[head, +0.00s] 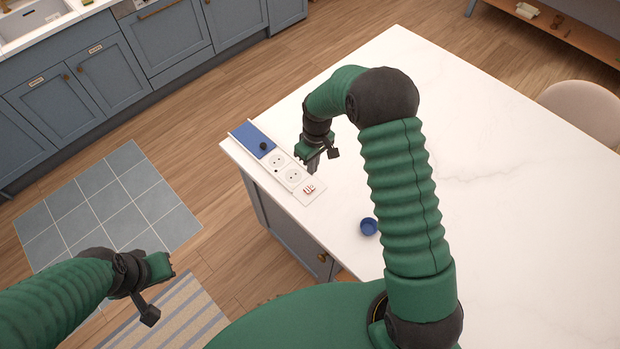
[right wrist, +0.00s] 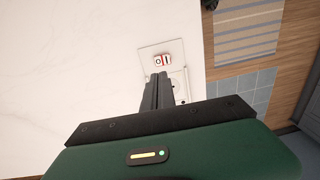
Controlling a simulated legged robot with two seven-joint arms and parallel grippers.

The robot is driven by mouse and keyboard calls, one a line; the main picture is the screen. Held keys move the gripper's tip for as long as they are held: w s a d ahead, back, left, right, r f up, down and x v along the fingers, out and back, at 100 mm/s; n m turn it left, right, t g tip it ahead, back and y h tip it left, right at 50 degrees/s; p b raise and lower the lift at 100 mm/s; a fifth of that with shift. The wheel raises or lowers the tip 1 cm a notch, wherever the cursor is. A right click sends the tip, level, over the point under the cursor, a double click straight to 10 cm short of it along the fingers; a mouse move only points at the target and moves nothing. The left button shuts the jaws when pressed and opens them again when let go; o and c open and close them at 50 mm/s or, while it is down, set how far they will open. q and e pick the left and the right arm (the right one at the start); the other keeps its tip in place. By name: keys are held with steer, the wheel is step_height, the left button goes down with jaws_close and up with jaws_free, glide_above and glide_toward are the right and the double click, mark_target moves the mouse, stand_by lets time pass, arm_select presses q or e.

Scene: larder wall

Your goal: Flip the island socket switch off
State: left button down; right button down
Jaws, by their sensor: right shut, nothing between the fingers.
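The socket strip (head: 285,167) lies along the left edge of the white island top, with a blue panel, two round outlets and a red-and-white switch (head: 309,189) on its near end plate. In the right wrist view the switch (right wrist: 161,61) shows a round mark and a bar, just beyond the fingertips. My right gripper (head: 313,168) is shut and empty, above the strip near the outlets; its fingers (right wrist: 158,80) cover part of the strip in the wrist view. Which way the switch is tipped I cannot tell. My left gripper (head: 160,283) hangs over the floor at lower left; its fingers are unclear.
A small blue cup (head: 369,227) stands on the island (head: 480,110) right of the switch. A dark knob (head: 263,146) sits on the blue panel. A beige chair (head: 582,112) is at the right edge. The island top is otherwise mostly clear.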

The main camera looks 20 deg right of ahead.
steer(key=r, duration=0.5)
steer(key=shift+w+a+b, duration=0.1)
steer(key=shift+w+b, duration=0.1)
steer(key=shift+b, duration=0.2)
steer(key=s+a+f+m+t+b, duration=0.1)
steer(key=s+b, duration=0.3)
steer(key=s, duration=0.5)
steer(key=s+a+f+m+t+b, duration=0.1)
steer(key=s+a+b, duration=0.3)
steer(key=s, duration=0.5)
steer(key=shift+s+f+m+t+h+b, duration=0.35)
steer(key=shift+f+m, duration=0.25)
steer(key=shift+m, duration=0.3)
steer(key=shift+w, duration=0.15)
